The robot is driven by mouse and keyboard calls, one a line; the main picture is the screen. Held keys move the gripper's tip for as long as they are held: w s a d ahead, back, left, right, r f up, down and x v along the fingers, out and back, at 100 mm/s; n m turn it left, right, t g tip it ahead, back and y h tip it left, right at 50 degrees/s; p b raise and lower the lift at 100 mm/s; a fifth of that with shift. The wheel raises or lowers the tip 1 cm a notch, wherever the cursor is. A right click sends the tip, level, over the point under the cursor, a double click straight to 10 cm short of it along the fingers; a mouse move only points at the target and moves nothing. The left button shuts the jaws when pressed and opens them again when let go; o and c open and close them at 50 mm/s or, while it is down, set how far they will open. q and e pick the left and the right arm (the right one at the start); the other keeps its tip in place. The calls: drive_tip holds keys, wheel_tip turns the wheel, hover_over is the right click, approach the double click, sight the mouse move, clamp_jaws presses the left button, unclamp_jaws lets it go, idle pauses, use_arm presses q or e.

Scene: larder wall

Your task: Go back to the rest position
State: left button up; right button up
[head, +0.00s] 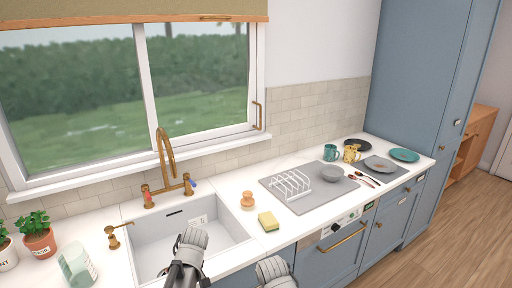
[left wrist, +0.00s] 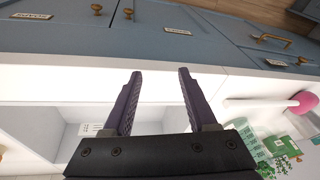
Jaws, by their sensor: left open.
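My left gripper (left wrist: 158,80) is open in the left wrist view, with nothing between its two dark fingers. It is near the sink's front edge and the blue cabinet fronts (left wrist: 180,32). In the head view my left arm shows at the bottom centre, in front of the sink (head: 150,245); its fingertips cannot be made out there. Only a grey part of my right arm shows at the bottom, right of the left one. The right gripper is out of the picture.
A brass tap (head: 166,165) rises behind the sink. A yellow sponge (head: 268,222) and an orange pot (head: 247,201) stand right of it. A pale green jug (head: 77,265) stands left.

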use_arm(q)
drive_tip(key=s+d+f+m+h+b, duration=0.1)
drive_tip(key=s+d+f+m+b, duration=0.2)
drive_tip(key=s+d+m, duration=0.3)
drive_tip(key=s+d+f+m+g+h+b, duration=0.1)
drive_tip(key=s+d+f+m+b, duration=0.1)
drive_tip(key=s+d+f+m, duration=0.2)
drive_tip(key=s+d+m, duration=0.1)
drive_tip(key=d+m, duration=0.2)
drive_tip(key=d, duration=0.3)
drive_tip(key=shift+s+f+b, duration=0.2)
drive_tip(key=shift+s+b, duration=0.2)
